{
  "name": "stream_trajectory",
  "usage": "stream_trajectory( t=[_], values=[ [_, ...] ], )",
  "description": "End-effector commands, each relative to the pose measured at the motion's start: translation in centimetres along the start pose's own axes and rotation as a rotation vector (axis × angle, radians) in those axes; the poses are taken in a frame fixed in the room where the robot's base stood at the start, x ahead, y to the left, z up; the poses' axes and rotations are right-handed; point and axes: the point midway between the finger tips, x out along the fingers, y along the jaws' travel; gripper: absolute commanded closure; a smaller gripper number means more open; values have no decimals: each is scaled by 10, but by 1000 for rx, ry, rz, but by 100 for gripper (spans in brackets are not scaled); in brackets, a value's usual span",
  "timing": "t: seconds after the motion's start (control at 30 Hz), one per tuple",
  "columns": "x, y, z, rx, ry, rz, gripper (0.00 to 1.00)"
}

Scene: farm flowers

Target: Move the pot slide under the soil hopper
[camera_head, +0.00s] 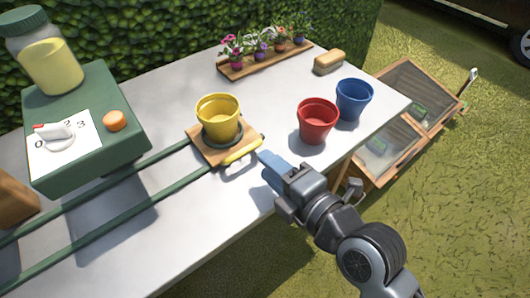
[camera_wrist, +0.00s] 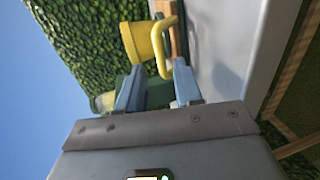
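The pot slide (camera_head: 200,146) is a wooden plate at the right end of two green rails, with a yellow pot (camera_head: 219,117) upright on it. Its yellow bar handle (camera_head: 243,152) is on the side toward my gripper. The soil hopper (camera_head: 98,150) is a green box at the left, above the rails, with a soil jar (camera_head: 48,65) on top. My gripper (camera_head: 266,166) is just right of the handle. In the wrist view its blue fingers (camera_wrist: 160,68) are apart, and the handle (camera_wrist: 165,42) reaches toward the gap between them. I cannot tell whether they touch.
The hopper has a dial (camera_head: 58,137) and an orange button (camera_head: 115,120). A red pot (camera_head: 317,122) and a blue pot (camera_head: 354,101) stand right of the slide. A flower tray (camera_head: 262,62) and a sponge (camera_head: 329,62) are at the back. The rails between slide and hopper look clear.

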Motion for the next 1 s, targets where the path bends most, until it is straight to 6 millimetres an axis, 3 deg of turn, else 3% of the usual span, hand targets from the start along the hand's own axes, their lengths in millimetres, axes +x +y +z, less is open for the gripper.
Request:
stream_trajectory(
  t=[0.53, 0.97, 1.0],
  values=[
    [68, 2, -4, 4, 11, 0, 65],
    [78, 0, -4, 4, 9, 0, 65],
    [78, 0, -4, 4, 9, 0, 69]
  ],
)
